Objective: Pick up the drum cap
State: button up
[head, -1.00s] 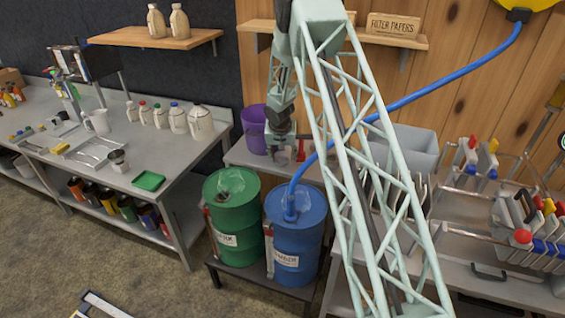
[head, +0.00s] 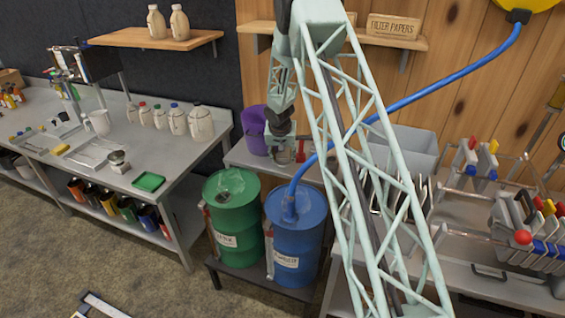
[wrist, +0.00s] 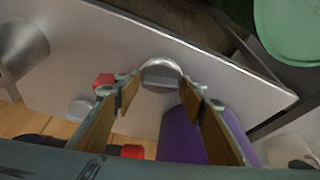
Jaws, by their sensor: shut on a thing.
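My gripper (wrist: 160,92) points down over the grey side table behind the drums. Its two wood-coloured fingers are closed on a small round silvery piece, the drum cap (wrist: 162,69), which shows between the fingertips in the wrist view. In the head view my gripper (head: 287,152) is small, and I cannot make out the cap there. Whether the cap touches the tabletop is unclear. The green drum (head: 232,215) and the blue drum (head: 297,240) stand in front of the table.
A purple bucket (head: 253,131) stands on the table close to my gripper, also in the wrist view (wrist: 180,135). A red item (wrist: 104,80) is beside the left finger. A blue hose (head: 420,92) runs into the blue drum. A grey bin (head: 415,140) stands to the right.

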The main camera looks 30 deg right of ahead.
aim_at(284, 158)
jog(key=shift+r, duration=0.15)
jog(key=shift+r+p, duration=0.45)
jog(key=shift+r, duration=1.05)
jog(key=shift+s+r, duration=0.1)
jog(key=shift+r, duration=0.05)
jog(key=shift+s+a+b, duration=0.25)
jog(key=shift+s+b, duration=0.1)
jog(key=shift+s, duration=0.55)
jog(key=shift+s+a+r+b, duration=0.25)
jog(key=shift+s+a+b, duration=0.4)
jog(key=shift+s+b, duration=1.1)
jog(key=shift+s+a+r+b, duration=0.2)
jog(key=shift+s+a+b, duration=0.5)
jog(key=shift+s, duration=2)
jog(key=shift+s+a+r+b, duration=0.25)
jog(key=shift+s+a+b, duration=0.35)
jog(key=shift+s+b, duration=1.15)
jog(key=shift+s+p, duration=0.45)
jog(key=shift+p, duration=0.05)
